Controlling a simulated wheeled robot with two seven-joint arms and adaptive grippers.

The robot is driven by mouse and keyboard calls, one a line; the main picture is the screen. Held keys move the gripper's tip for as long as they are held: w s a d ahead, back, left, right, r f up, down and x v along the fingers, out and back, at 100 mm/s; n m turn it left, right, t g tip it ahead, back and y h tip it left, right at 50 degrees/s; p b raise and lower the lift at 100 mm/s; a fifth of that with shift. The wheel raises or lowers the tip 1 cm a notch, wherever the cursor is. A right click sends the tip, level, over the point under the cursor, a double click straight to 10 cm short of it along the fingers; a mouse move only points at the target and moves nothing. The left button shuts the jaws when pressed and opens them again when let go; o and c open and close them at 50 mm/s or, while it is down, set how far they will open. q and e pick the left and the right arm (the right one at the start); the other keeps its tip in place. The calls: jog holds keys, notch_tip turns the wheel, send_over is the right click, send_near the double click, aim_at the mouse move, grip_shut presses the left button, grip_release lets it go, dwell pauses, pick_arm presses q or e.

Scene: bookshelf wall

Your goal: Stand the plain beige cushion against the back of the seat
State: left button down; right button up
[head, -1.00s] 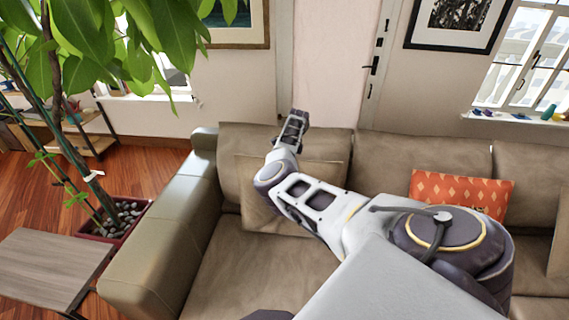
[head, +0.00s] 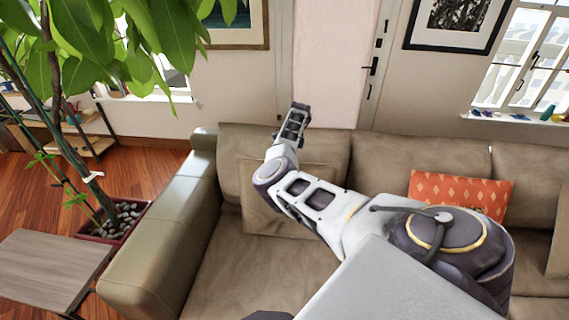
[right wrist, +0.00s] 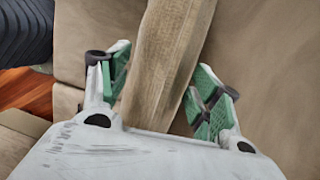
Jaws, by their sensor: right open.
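The plain beige cushion (head: 258,212) stands at the left end of the sofa seat, its upper part close to the backrest (head: 238,140). My arm crosses in front of it and hides part of it. I cannot tell if its top touches the backrest. My right gripper (head: 294,122) is above the cushion, near the top of the backrest. In the right wrist view, my right gripper (right wrist: 163,68) is open, with its green-padded fingers on either side of the cushion's edge (right wrist: 165,65). A gap shows beside the right finger. My left gripper is not in view.
The sofa's left armrest (head: 160,235) is just left of the cushion. An orange patterned cushion (head: 460,193) leans on the backrest at right. A potted plant (head: 120,220) and a small wooden table (head: 50,265) stand left of the sofa.

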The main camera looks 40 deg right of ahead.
jog(key=v, duration=0.9)
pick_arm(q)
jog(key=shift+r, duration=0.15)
pick_arm(e)
jog(key=shift+r, duration=0.2)
dwell(1.1)
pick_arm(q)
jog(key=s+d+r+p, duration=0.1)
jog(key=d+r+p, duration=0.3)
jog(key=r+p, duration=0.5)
pick_arm(e)
notch_tip(320, 180, up, 9)
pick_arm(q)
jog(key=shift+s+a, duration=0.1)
pick_arm(e)
jog(key=shift+r, duration=0.1)
pick_arm(q)
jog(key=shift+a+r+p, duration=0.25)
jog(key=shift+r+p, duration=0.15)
jog(key=shift+p, duration=0.15)
pick_arm(e)
jog(key=shift+r, duration=0.35)
jog(key=shift+f, duration=0.1)
